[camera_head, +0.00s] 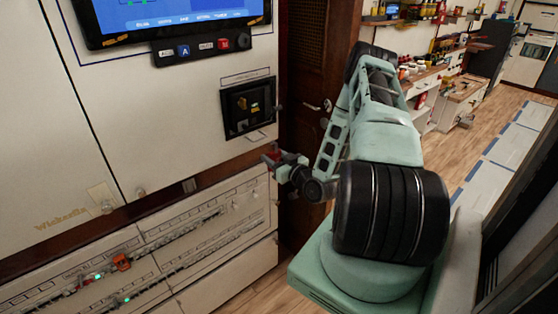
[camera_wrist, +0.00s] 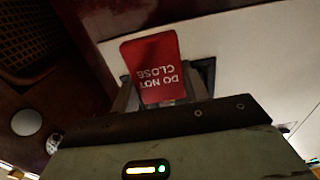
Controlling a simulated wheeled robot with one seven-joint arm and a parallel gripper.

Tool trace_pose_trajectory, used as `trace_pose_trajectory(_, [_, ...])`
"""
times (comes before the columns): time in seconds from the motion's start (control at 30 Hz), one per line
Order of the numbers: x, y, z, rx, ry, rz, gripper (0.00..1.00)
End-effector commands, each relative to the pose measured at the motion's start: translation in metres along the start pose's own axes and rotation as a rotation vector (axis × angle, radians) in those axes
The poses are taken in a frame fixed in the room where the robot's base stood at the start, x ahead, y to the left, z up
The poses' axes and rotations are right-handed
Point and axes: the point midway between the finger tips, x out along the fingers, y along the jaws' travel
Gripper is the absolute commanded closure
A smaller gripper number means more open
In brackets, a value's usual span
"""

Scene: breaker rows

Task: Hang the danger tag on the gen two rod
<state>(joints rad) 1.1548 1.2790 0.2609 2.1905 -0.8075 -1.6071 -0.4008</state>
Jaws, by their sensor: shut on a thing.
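The danger tag is a red card with white "DO NOT CLOSE" lettering, upside down in the wrist view (camera_wrist: 153,66). My gripper (camera_wrist: 160,92) is shut on its lower part. In the head view my gripper (camera_head: 273,158) is a small shape with red at its tip, in front of the right edge of the white cabinet. It is below the black square switch panel. Small pale knobs or pegs (camera_head: 140,192) stick out of the cabinet front, left of the gripper. I cannot read which one is the gen two rod.
The cabinet's lower panel carries breaker rows (camera_head: 120,262) with green lights and an orange piece. A screen (camera_head: 170,15) and a button strip (camera_head: 203,46) are above. A dark wooden door (camera_head: 305,90) stands right of the cabinet. Wood floor is open at far right.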

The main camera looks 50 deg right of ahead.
Motion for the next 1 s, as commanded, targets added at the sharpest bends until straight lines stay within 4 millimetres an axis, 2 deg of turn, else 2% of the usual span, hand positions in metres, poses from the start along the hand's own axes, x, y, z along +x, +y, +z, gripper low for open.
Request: trace_pose_trajectory(1.0, [0.077, 0.0, 0.0, 0.0, 0.001, 0.0, 0.77])
